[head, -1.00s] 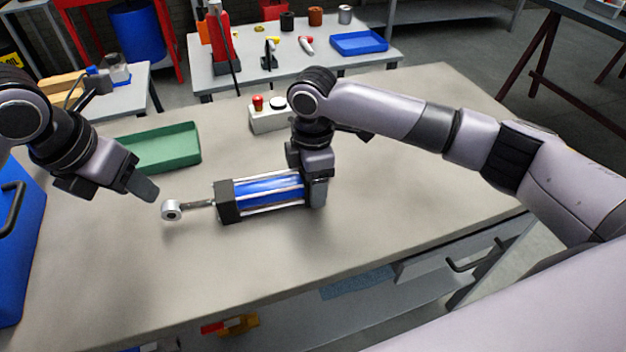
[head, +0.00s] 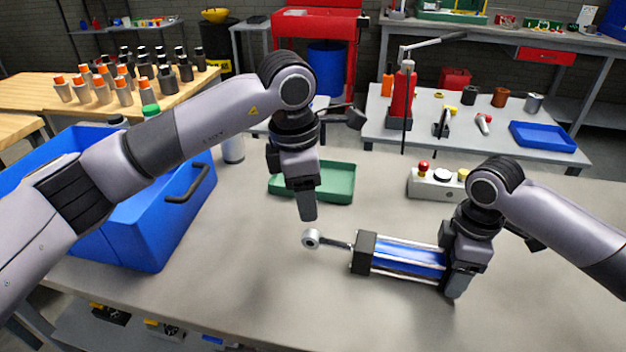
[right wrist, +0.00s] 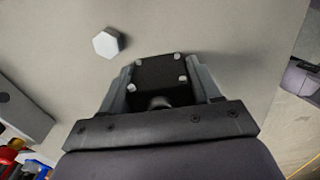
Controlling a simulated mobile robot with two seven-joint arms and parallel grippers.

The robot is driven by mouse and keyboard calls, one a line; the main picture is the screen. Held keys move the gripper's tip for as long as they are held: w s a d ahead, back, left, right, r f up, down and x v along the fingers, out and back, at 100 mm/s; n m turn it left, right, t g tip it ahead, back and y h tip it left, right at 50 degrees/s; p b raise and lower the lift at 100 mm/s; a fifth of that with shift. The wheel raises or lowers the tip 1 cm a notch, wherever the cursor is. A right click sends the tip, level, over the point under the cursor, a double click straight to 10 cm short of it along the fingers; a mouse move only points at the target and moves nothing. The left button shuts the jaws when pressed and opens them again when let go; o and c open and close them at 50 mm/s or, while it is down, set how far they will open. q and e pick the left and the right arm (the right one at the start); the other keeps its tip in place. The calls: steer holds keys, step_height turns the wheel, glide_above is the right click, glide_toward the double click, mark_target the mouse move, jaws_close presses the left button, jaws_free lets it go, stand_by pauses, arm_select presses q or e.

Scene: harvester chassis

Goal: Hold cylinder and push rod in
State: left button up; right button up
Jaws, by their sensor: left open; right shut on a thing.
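The cylinder (head: 408,257) lies on the bench, with a blue barrel, silver tie rods and black end blocks. Its rod (head: 336,244) sticks out to the left and ends in a round metal eye (head: 311,239). My right gripper (head: 456,284) is shut on the cylinder's right end block. In the right wrist view that black end block (right wrist: 160,72) sits between the two fingers. My left gripper (head: 307,207) points down just above and behind the rod eye, apart from it in the picture. Its finger gap is hard to see from this side, but it is open and empty.
A green tray (head: 335,184) lies behind my left gripper. A control box with buttons (head: 432,185) stands behind the cylinder. A blue crate (head: 150,240) is at the left. A hexagonal piece (right wrist: 108,43) shows in the right wrist view. The bench front is clear.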

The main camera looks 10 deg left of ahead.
mark_target(314, 233)
steer(key=shift+r, duration=0.1)
arm_select(q)
steer(key=f+m, duration=0.1)
steer(key=f, duration=0.2)
steer(key=f+m, duration=0.2)
steer(key=f, duration=0.2)
steer(key=w+f+m+g+y, duration=0.1)
steer(key=f, duration=0.2)
steer(key=shift+d+f+m, duration=0.2)
steer(key=shift+d+m, duration=0.1)
steer(key=shift+d, duration=0.05)
jaws_close()
steer(key=shift+d, duration=0.2)
